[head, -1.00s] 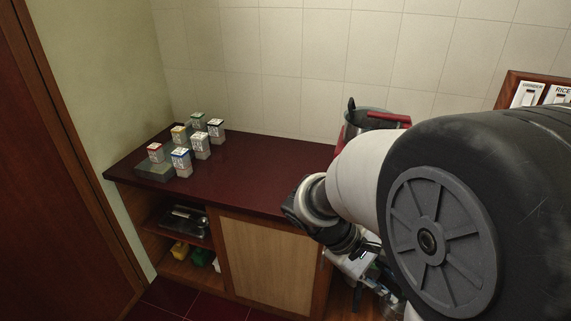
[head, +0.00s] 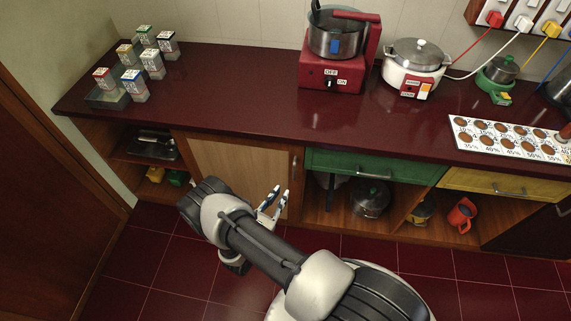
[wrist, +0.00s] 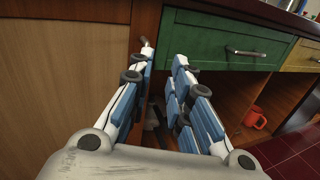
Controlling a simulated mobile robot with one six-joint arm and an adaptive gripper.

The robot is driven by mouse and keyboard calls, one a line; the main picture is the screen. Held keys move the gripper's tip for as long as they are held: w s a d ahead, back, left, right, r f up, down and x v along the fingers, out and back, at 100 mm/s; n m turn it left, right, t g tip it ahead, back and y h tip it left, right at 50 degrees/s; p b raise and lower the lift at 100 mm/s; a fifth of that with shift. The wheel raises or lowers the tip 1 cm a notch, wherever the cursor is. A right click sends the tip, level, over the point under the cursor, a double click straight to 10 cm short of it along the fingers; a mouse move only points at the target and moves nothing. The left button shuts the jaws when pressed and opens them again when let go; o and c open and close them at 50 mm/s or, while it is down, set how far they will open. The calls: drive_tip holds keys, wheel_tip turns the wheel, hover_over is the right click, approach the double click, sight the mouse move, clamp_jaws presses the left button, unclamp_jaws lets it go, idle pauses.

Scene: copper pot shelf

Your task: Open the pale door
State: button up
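The pale door (head: 232,168) is a light wood cabinet panel in a brown frame under the dark red counter, and it looks closed. Its small metal handle (head: 294,161) is at the right edge. In the wrist view the door (wrist: 35,70) fills the left side, and the handle (wrist: 147,46) shows just beyond the left fingertip. My gripper (head: 275,197) is low in front of the door's right part, its fingers apart and empty. In the wrist view my gripper (wrist: 163,63) points at the cabinet front. I cannot tell whether a finger touches the handle.
A green drawer (head: 375,165) and a yellow drawer (head: 500,183) sit to the right, above open shelves holding a pot (head: 370,198) and a red jug (head: 462,214). Left of the door is an open shelf (head: 150,160). The red tiled floor (head: 155,255) is clear in front.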

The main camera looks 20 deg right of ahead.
sight(294, 170)
wheel_tip(294, 170, down, 4)
drive_tip(key=a+n+t+y, duration=0.1)
drive_tip(key=n+t+y, duration=0.1)
drive_tip(key=b+x, duration=0.1)
drive_tip(key=x, duration=0.4)
drive_tip(key=b+x, duration=0.1)
drive_tip(key=x, duration=0.5)
drive_tip(key=b+x, duration=0.1)
drive_tip(key=x, duration=0.4)
drive_tip(key=shift+s+d+r, duration=0.1)
drive_tip(key=shift+s+d, duration=0.05)
drive_tip(key=shift+d, duration=0.4)
drive_tip(key=shift+c, duration=0.5)
clamp_jaws()
